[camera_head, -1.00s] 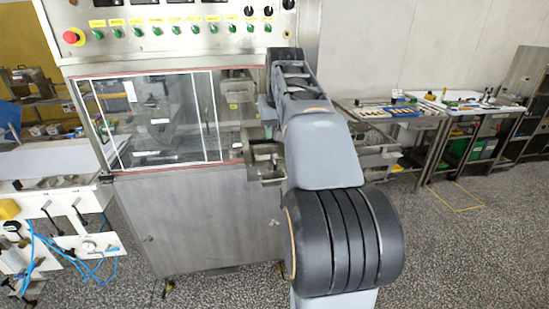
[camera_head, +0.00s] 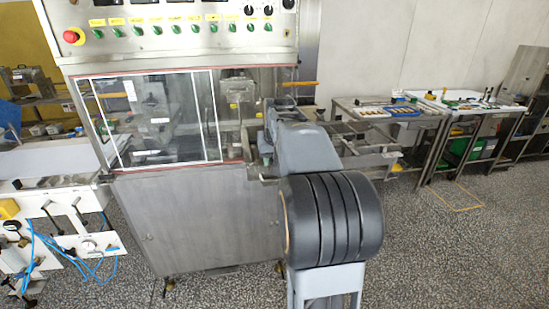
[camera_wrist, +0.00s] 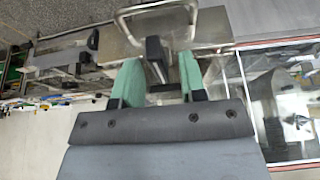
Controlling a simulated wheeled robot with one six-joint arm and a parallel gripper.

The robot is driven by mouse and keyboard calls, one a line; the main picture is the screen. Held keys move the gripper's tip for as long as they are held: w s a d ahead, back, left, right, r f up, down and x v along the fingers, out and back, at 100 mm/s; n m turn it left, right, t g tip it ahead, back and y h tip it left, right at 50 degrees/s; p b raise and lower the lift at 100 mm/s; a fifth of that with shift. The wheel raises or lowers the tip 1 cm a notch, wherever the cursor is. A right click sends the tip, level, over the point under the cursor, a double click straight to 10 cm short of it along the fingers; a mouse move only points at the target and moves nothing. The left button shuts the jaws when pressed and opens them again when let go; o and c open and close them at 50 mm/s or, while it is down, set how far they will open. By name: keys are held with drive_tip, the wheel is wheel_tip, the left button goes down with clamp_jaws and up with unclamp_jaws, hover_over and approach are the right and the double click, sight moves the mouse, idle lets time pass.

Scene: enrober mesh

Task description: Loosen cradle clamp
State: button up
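My gripper (camera_wrist: 158,62) shows in the wrist view with its two green-padded fingers apart. A dark upright block (camera_wrist: 156,52), possibly the cradle clamp's handle, is seen between the fingertips; I cannot tell whether either finger touches it. A bent metal bar (camera_wrist: 150,12) loops just beyond it. In the head view my arm covers most of the gripper and the area at the right end of the steel machine (camera_head: 210,215). I cannot make out the clamp itself there.
The machine has a glazed front (camera_head: 160,120) and a control panel (camera_head: 185,28) above. An orange bar (camera_head: 299,84) projects at its right side. A white unit with blue hoses (camera_head: 75,235) stands left, work tables (camera_head: 440,105) right. Speckled floor (camera_head: 450,250) is open at front right.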

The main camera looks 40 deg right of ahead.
clamp_jaws()
drive_tip(key=shift+d, duration=0.1)
drive_tip(key=shift+n, duration=0.3)
drive_tip(key=n+y, duration=0.2)
drive_tip(key=n, duration=0.2)
drive_tip(key=shift+n, duration=0.3)
drive_tip(key=n+y+p, duration=0.1)
drive_tip(key=n, duration=0.3)
drive_tip(key=shift+d+n+y, duration=0.1)
drive_tip(key=shift+n+y, duration=0.2)
drive_tip(key=shift+y, duration=0.1)
drive_tip(key=n+g+y+p, duration=0.1)
drive_tip(key=n, duration=0.3)
drive_tip(key=shift+n+g+y+p, duration=0.6)
drive_tip(key=shift+n+y+p, duration=0.15)
drive_tip(key=shift+n, duration=1.25)
